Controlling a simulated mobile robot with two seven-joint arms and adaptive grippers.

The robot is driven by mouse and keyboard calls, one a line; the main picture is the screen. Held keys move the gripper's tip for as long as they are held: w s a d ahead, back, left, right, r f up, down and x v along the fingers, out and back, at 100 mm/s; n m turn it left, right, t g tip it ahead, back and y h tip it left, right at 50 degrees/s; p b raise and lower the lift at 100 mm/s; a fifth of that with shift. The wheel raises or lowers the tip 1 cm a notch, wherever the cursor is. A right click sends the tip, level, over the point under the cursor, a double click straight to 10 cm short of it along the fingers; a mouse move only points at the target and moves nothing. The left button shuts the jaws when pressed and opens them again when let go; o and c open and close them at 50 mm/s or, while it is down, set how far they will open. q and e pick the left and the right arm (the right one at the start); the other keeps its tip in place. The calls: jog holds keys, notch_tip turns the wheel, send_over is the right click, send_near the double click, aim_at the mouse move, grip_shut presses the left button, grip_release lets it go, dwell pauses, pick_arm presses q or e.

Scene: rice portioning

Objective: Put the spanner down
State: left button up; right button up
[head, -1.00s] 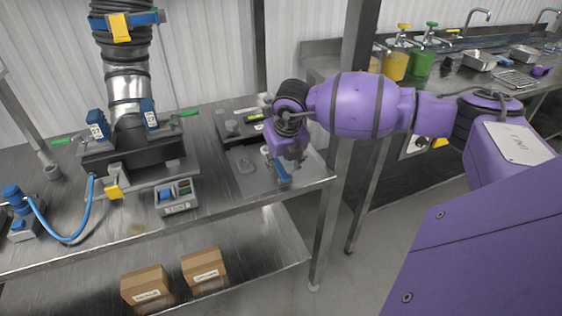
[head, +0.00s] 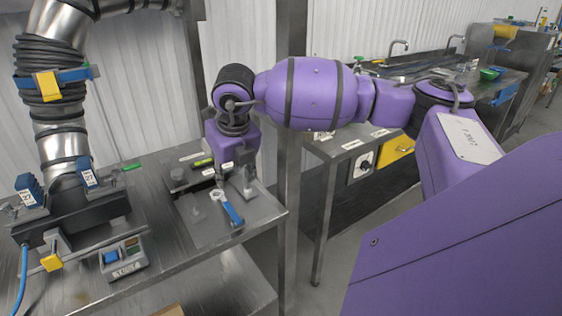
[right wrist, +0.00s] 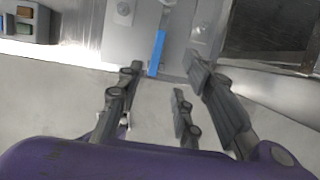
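The spanner (head: 230,210) has a blue handle and a pale head. It lies on the grey board (head: 260,208) near the right end of the steel bench. In the right wrist view, its blue handle (right wrist: 157,52) lies on the board, with its end near the bench edge. My right gripper (head: 234,181) is above the board, just behind the spanner in the head view. In the right wrist view, its fingers (right wrist: 162,70) are spread wide with nothing between them touching the handle. My left gripper is not in view.
A dark tray (head: 188,172) with a green-marked tool (head: 203,162) is behind the board. A small control box (head: 124,260) stands at the bench front. A steel post (head: 290,150) rises beside the bench's right end, with a floor gap beyond.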

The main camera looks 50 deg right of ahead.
jog(key=s+a+f+m+t+y, duration=0.1)
jog(key=s+a+f+m+y, duration=0.35)
jog(key=a, duration=0.55)
jog(key=s+a+f+m+t+y, duration=0.1)
jog(key=s+a+f+y, duration=0.35)
jog(key=a+y, duration=0.4)
jog(key=s+a+f+m+t+y, duration=0.1)
jog(key=s+a+f+m+y, duration=0.3)
jog(key=a, duration=0.8)
jog(key=s+d+f+m+t+h, duration=0.4)
jog(key=d+f+m+t+h, duration=0.5)
jog(key=f+m, duration=0.5)
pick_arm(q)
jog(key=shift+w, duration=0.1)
pick_arm(e)
jog(key=s+d+f+m+g+h, duration=0.3)
jog(key=s+f, duration=0.3)
jog(key=s, duration=0.4)
jog(key=s+d+f+m+g+h, duration=0.3)
jog(key=s+f+m, duration=0.3)
jog(key=s, duration=0.4)
jog(key=shift+s+f+g+h, duration=0.2)
jog(key=shift+f+g+h, duration=0.2)
jog(key=shift+f+g, duration=0.45)
